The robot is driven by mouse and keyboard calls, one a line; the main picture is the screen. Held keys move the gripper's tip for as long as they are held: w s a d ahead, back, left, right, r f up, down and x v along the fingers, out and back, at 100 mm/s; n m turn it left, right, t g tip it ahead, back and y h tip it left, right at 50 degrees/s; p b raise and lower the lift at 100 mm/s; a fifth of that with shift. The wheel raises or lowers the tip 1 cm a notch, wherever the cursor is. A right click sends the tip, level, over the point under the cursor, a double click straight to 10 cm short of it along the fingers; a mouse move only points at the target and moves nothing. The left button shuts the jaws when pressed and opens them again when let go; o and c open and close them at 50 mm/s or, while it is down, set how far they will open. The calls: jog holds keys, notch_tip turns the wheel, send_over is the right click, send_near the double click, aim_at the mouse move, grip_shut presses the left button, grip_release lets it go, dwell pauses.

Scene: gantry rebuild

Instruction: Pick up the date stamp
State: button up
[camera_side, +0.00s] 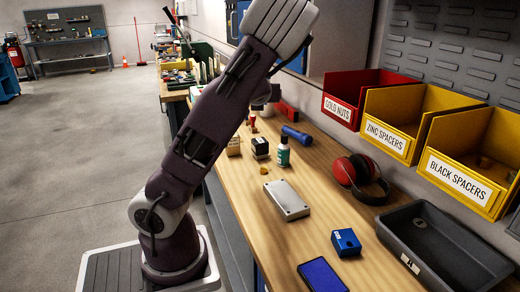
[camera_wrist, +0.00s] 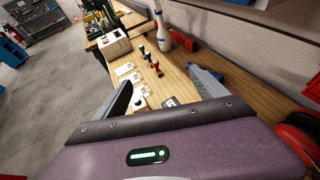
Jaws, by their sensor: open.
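My gripper (camera_wrist: 163,84) is open in the wrist view, with nothing between its fingers but the bench beyond. Small upright pieces with red and green tops (camera_wrist: 155,64) stand ahead of the fingers; they look like handled stamps, but I cannot tell which is the date stamp. A small dark block with a pale label (camera_wrist: 170,102) shows low between the fingers, partly cut off by my gripper body. In the side view, a black-topped block (camera_side: 260,147) stands beside a green bottle (camera_side: 283,152). My gripper is not clearly visible in the side view.
On the wooden bench (camera_side: 325,240) are a blue flashlight (camera_side: 297,134), a grey metal case (camera_side: 287,200), red earmuffs (camera_side: 358,175), a blue block (camera_side: 346,242) and a black tray (camera_side: 445,245). Labelled bins (camera_side: 400,118) hang at right. A white bottle (camera_wrist: 163,28) stands farther back.

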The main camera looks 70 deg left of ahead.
send_near(260, 142)
jog(key=x, duration=0.2)
jog(key=shift+a+f, duration=0.1)
jog(key=shift+a, duration=0.15)
jog(key=x, duration=1.2)
jog(key=shift+s+d+f, duration=0.1)
jog(key=shift+f, duration=0.05)
jog(key=c, duration=1.8)
